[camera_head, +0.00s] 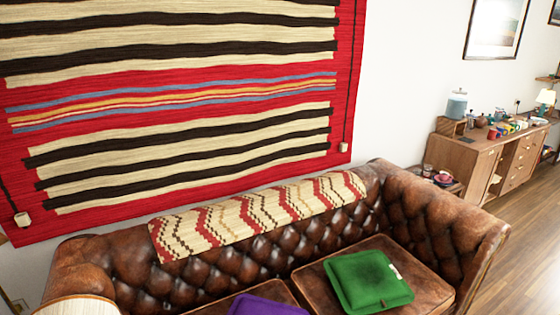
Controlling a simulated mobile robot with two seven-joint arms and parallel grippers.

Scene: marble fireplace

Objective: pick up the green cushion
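The green cushion (368,281) lies flat on the right seat of the brown leather sofa (300,240). It is square, with a small pale tag near its right edge. All of its top shows and nothing lies on it. Neither of my grippers is in the head view.
A purple cushion (266,306) lies on the sofa to the left, cut off by the bottom edge. A zigzag throw (262,214) hangs over the sofa's back. A wooden sideboard (487,160) with several items stands at the right. Bare wooden floor (525,225) lies right of the sofa.

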